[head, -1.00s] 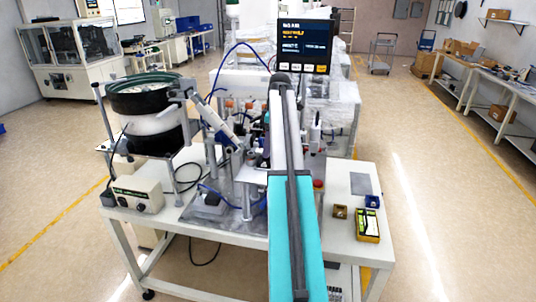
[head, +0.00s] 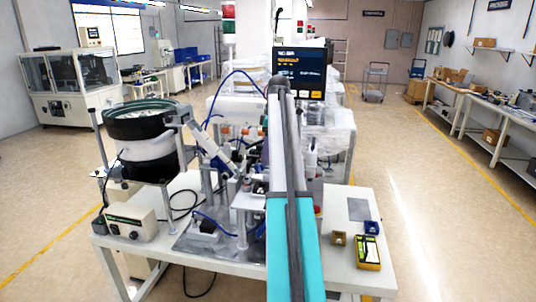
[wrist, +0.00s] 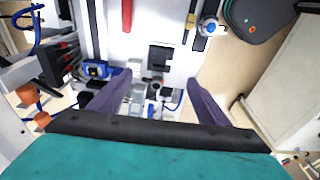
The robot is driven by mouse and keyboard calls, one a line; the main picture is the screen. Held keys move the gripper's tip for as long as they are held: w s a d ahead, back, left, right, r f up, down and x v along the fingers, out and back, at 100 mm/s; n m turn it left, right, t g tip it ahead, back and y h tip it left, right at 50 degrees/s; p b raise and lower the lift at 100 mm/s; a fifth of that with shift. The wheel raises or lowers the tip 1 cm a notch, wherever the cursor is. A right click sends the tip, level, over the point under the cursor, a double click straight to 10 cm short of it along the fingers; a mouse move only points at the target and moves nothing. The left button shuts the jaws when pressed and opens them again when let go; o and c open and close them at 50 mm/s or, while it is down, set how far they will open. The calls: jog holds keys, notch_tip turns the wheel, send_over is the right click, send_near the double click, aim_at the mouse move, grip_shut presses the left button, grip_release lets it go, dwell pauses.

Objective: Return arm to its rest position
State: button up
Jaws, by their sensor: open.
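My arm rises through the middle of the head view, with a teal sleeve and a grey upper part, in front of the workbench. My gripper is hidden in that view. In the wrist view two dark purple-grey fingers stand wide apart, so my gripper (wrist: 158,92) is open, with nothing seen held between them. Machine parts and a white surface lie beyond the fingers. My teal sleeve fills the bottom of the wrist view.
A bowl feeder (head: 140,122) and a control box (head: 131,222) stand on the left of the white workbench (head: 345,273). A display (head: 300,70) stands behind. A yellow-black meter (head: 367,252) and small bins lie on the right. Open floor (head: 420,220) lies right of the bench.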

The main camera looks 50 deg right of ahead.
dwell(0.3)
